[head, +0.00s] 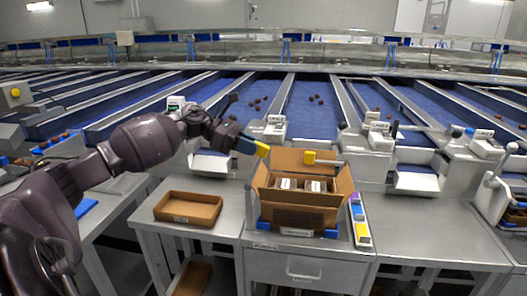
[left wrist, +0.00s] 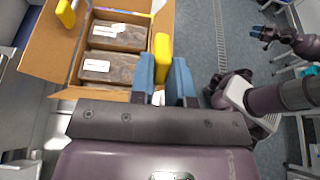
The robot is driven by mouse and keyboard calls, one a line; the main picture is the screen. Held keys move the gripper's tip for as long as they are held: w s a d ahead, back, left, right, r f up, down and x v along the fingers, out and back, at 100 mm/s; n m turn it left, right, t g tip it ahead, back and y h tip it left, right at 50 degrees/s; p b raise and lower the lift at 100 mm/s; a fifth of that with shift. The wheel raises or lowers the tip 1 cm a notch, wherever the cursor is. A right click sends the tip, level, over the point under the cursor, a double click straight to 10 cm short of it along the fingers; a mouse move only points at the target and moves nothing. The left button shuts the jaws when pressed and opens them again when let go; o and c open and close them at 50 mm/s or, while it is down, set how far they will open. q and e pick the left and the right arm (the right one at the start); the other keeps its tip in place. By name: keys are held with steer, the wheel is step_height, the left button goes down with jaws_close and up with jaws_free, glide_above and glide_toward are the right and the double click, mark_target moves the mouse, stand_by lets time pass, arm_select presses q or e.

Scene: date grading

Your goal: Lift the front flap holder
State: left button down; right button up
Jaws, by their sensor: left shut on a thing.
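My left gripper (head: 258,147) is shut on a yellow flap holder (head: 263,150) and holds it near the upper left of the open carton (head: 300,216) in the head view. In the left wrist view the yellow holder (left wrist: 161,47) stands between the blue fingers (left wrist: 164,75), beside the carton's near edge. A second yellow holder (head: 310,157) sits at the carton's back flap. The carton holds labelled packs (left wrist: 112,70). In the left wrist view my right gripper (left wrist: 262,35) is far off at the upper right; its jaws are too small to read.
A shallow brown tray (head: 188,208) lies on the steel table left of the carton. A strip of coloured blocks (head: 360,220) lies right of it. Blue conveyor lanes (head: 320,105) with dates run behind. The table at the right (head: 430,240) is clear.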

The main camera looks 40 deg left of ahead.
arm_select(q)
steer(key=s+a+f+t+h+b, duration=0.1)
steer(key=s+a+t+h+b, duration=0.2)
steer(key=a+h, duration=0.2)
steer(key=shift+s+a+f+b, duration=0.3)
steer(key=shift+s+a, duration=0.05)
steer(key=shift+a, duration=0.15)
arm_select(e)
step_height(320, 180, down, 3)
steer(key=shift+w+a+f, duration=0.1)
arm_select(q)
steer(key=c, duration=1.4)
jaws_free()
steer(key=shift+o, duration=0.2)
steer(key=shift+a, duration=0.1)
arm_select(e)
steer(key=shift+a, duration=0.1)
